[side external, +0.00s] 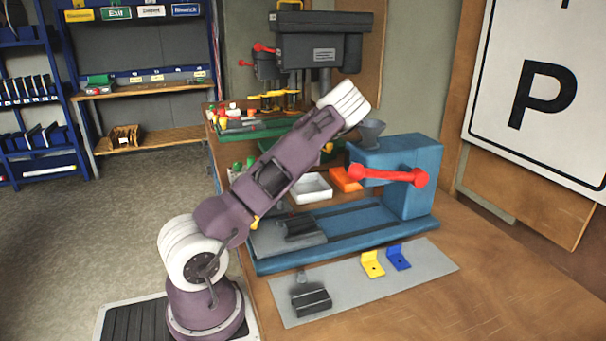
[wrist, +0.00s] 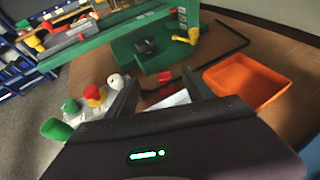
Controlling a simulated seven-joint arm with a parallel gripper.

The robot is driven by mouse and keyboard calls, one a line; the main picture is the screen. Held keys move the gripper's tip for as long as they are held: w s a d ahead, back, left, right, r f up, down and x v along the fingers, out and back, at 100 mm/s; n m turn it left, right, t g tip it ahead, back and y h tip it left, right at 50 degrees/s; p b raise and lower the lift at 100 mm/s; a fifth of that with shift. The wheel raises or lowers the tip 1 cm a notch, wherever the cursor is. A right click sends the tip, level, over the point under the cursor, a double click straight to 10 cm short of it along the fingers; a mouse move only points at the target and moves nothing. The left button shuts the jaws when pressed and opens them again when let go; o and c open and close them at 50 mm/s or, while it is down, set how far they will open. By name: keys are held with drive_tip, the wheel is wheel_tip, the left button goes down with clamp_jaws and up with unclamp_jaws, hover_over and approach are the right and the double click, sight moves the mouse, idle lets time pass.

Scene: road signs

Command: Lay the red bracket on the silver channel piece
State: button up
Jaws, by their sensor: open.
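My gripper (wrist: 160,76) is open in the wrist view, its two dark fingers apart. A small red piece (wrist: 163,88) shows beyond and between the fingers; it may be the red bracket, but its shape is unclear. In the side view my gripper is hidden behind my arm, and I cannot pick out a red bracket. A dark grey grooved block (side external: 311,299) lies on the grey mat (side external: 428,278); I cannot tell whether it is the silver channel piece. A yellow bracket (side external: 372,264) and a blue bracket (side external: 398,257) stand on the mat's right part.
A blue machine (side external: 418,160) with a red handle (side external: 398,176) stands behind the mat. A white tray (side external: 311,188) and an orange tray (side external: 346,179) lie behind it. Green machinery (wrist: 150,50) and coloured bottles (wrist: 93,97) are near my gripper. The table's right front is clear.

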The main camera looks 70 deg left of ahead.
drive_tip(key=w+a+r+m+g+h, duration=0.1)
drive_tip(key=w+a+m+h, duration=0.15)
drive_tip(key=m, duration=1.55)
drive_tip(key=w+a+r+m+h, duration=0.1)
drive_tip(key=a+m+h, duration=0.15)
drive_tip(key=m, duration=1.55)
drive_tip(key=shift+y, duration=0.3)
drive_tip(key=f, duration=0.5)
drive_tip(key=shift+s+a+f, duration=0.2)
drive_tip(key=shift+s+a, duration=0.1)
drive_tip(key=shift+a, duration=0.1)
drive_tip(key=x, duration=0.7)
drive_tip(key=shift+s+a, duration=0.1)
drive_tip(key=shift+s, duration=0.3)
clamp_jaws()
